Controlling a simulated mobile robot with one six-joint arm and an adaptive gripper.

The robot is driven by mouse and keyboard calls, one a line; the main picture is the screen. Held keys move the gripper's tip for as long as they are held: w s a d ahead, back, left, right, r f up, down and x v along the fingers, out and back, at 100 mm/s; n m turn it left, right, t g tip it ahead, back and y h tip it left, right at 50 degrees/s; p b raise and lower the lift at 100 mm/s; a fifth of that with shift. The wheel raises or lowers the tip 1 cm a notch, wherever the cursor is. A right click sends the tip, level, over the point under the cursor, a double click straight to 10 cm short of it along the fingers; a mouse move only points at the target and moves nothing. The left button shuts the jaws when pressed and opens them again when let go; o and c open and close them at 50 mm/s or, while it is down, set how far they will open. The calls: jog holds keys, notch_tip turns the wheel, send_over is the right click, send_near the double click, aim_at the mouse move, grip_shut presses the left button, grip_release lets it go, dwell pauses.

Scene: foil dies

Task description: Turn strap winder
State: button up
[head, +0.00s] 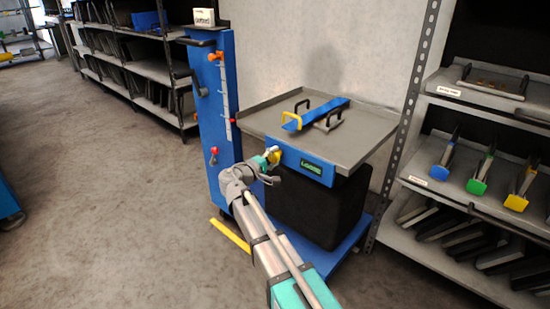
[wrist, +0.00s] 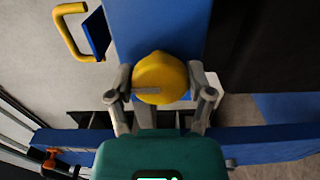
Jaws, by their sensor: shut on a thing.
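A yellow rounded knob (wrist: 160,72), which looks like the strap winder, sits on the blue front plate (head: 302,166) of a grey-topped cart. In the head view the knob (head: 274,154) shows only partly behind my gripper (head: 268,161). In the wrist view my gripper (wrist: 160,88) has one grey finger on each side of the knob and is shut on it. A small grey bar crosses the knob's lower left part. The strap itself cannot be made out.
The cart's grey tray top (head: 365,123) holds a blue die (head: 316,113) with a yellow handle (head: 292,121) and dark handles. A tall blue column (head: 215,125) stands left of it. A shelf rack (head: 470,185) stands close on the right. The floor at left is clear.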

jog(key=o, duration=1.1)
jog(key=shift+s+a, duration=0.1)
jog(key=shift+v, duration=5.9)
